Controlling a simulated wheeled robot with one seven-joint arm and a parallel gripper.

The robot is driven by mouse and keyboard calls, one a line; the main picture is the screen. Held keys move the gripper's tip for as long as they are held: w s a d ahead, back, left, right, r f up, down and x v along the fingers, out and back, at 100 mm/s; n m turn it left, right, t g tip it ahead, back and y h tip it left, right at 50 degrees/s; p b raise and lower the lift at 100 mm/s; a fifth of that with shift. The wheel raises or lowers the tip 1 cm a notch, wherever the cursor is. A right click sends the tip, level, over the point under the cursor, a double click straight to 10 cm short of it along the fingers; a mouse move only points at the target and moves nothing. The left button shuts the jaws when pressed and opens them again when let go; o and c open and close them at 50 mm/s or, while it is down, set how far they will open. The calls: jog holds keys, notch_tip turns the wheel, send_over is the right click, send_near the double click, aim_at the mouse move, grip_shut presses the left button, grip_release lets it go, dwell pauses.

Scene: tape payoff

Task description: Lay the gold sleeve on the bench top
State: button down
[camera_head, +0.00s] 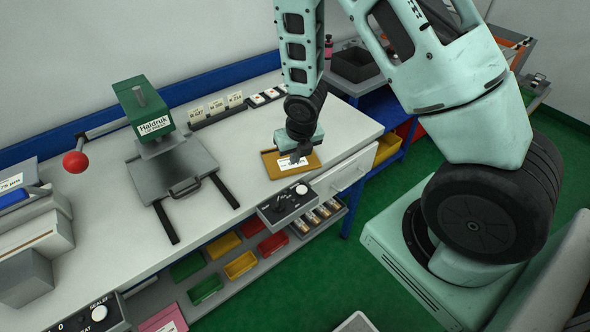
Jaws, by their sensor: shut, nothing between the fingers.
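The gold sleeve (312,162) is a flat gold piece with a white label, and it appears to lie on the white bench top (245,165) near its front edge. My gripper (296,157) points down right over the sleeve and hides part of its middle and far side. The fingers are shut with nothing between them. I cannot tell whether the fingertips touch the sleeve.
A green press (144,110) with a red-knobbed lever (76,162) and grey plate stands left. Small label cards (217,106) line the back. A control box (289,203) hangs at the front edge. Coloured bins (240,265) sit below. Bench space between press and sleeve is clear.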

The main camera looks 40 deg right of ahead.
aim_at(291, 180)
jog(key=shift+p+x, duration=1.3)
jog(key=shift+x, duration=3.7)
